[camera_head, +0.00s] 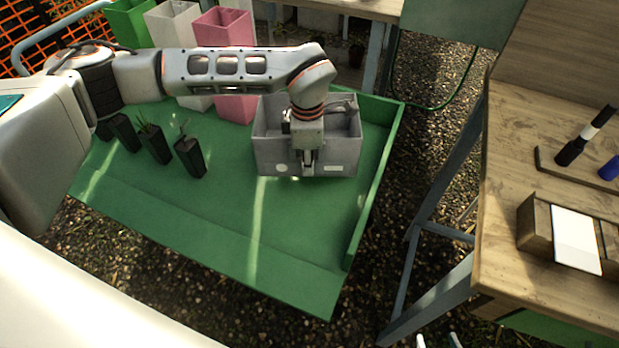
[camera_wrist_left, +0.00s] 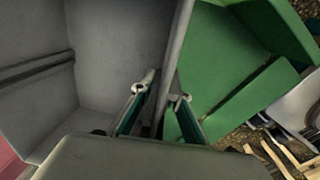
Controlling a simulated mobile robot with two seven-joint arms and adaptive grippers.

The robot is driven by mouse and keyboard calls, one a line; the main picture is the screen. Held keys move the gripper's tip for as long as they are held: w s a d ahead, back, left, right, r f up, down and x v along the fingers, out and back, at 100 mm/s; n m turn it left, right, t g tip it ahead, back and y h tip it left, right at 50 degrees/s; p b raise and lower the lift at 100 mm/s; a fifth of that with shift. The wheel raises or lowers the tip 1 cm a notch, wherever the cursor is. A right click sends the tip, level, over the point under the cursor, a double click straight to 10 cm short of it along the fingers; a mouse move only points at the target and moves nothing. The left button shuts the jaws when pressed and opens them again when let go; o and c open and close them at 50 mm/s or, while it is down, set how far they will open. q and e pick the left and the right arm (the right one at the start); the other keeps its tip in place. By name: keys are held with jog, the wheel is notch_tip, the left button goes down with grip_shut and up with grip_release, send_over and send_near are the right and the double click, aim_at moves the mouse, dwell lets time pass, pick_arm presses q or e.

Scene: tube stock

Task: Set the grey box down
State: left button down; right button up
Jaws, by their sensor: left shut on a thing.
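The grey box (camera_head: 334,157) is an open-topped bin with a round and an oblong white mark on its front wall. It is upright at the back right of the green tray table (camera_head: 225,225). My left gripper (camera_head: 308,160) reaches down over the box and is shut on its front wall. In the left wrist view the fingers (camera_wrist_left: 157,100) straddle the wall, with the grey inside (camera_wrist_left: 115,60) to the left and green surface to the right. I cannot tell whether its underside touches the tray. Two fingertips of my right gripper (camera_head: 436,341) show apart at the bottom edge.
Pink (camera_head: 228,60), white (camera_head: 172,25) and green (camera_head: 128,22) tall bins stand behind my left arm. Several small dark pots (camera_head: 190,158) stand at the tray's left. The tray's raised right rim (camera_head: 378,180) is close to the box. A wooden bench (camera_head: 510,270) is further right. The tray's front is clear.

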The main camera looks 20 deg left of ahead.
pick_arm(q)
jog(key=shift+f, duration=0.45)
notch_tip(320, 180, down, 5)
jog(key=shift+s+f+b, duration=0.1)
jog(key=shift+f+b, duration=0.05)
jog(key=shift+b, duration=0.65)
jog(key=shift+f, duration=0.15)
pick_arm(e)
jog(key=shift+w+a+r, duration=0.1)
jog(key=shift+w+r, duration=0.15)
jog(key=shift+w, duration=0.1)
pick_arm(q)
jog(key=c, duration=2)
grip_release()
jog(key=shift+o, duration=0.4)
pick_arm(e)
jog(key=shift+s+f, duration=0.1)
jog(key=shift+f, duration=0.15)
jog(key=shift+f, duration=0.1)
